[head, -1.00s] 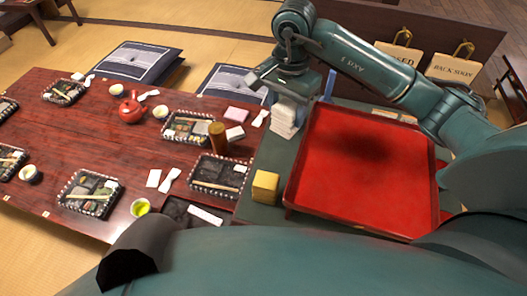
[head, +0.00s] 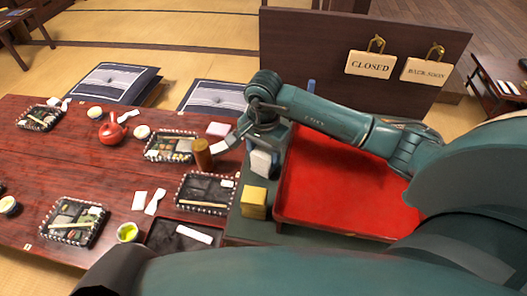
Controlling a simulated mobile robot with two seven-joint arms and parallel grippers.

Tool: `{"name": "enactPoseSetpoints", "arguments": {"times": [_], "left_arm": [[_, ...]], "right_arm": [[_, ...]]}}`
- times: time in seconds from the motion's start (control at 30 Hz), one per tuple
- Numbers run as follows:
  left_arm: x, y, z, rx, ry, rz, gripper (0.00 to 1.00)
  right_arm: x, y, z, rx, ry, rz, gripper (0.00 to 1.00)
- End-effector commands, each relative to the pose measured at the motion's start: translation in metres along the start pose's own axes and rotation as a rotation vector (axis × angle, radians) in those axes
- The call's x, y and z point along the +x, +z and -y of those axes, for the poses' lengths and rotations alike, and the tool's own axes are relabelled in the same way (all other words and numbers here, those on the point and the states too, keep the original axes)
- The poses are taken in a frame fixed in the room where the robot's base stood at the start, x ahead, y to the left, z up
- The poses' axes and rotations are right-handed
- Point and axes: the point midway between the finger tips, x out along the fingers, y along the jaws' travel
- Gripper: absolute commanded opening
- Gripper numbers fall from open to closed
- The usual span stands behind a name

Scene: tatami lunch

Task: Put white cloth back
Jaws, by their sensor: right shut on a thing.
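My right gripper (head: 238,136) reaches down over the table's right edge, beside a brown cylinder (head: 202,153). It is shut on what looks like a white cloth, mostly hidden by the jaws. A small white folded piece (head: 221,146) shows at the fingertips, next to the cylinder; I cannot tell if it is the held cloth. A stack of white folded cloths (head: 261,162) stands on the dark green side surface, just right of the gripper and partly behind the arm. My left gripper is not in view.
A red tray (head: 330,190) lies right of the stack, under my right arm. A yellow block (head: 254,202) stands in front of the stack. The dark red table (head: 120,170) holds several bento boxes, cups and a red teapot (head: 111,131).

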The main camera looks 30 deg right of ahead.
Motion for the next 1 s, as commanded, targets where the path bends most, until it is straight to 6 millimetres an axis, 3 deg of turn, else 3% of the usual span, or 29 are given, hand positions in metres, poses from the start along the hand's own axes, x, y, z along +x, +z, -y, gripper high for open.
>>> {"name": "enactPoseSetpoints", "arguments": {"times": [0.27, 0.3, 0.4, 0.67, 0.83, 1.0], "left_arm": [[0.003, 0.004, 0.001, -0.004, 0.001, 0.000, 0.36], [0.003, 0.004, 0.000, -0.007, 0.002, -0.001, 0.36], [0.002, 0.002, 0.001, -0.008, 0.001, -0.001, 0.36], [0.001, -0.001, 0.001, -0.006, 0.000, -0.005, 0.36], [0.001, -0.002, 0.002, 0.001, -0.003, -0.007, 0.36], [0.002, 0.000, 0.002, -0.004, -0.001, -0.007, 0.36]], "right_arm": [[0.003, -0.001, 0.000, 0.000, -0.001, -0.001, 0.32], [0.003, 0.000, 0.001, 0.000, -0.002, -0.001, 0.51], [0.002, 0.000, 0.000, 0.000, -0.001, 0.000, 0.59], [0.000, 0.000, 0.000, 0.000, -0.001, 0.000, 0.59], [-0.016, -0.002, 0.001, 0.000, -0.005, -0.004, 0.59], [-0.053, -0.001, 0.001, -0.001, -0.006, -0.005, 0.59]]}}
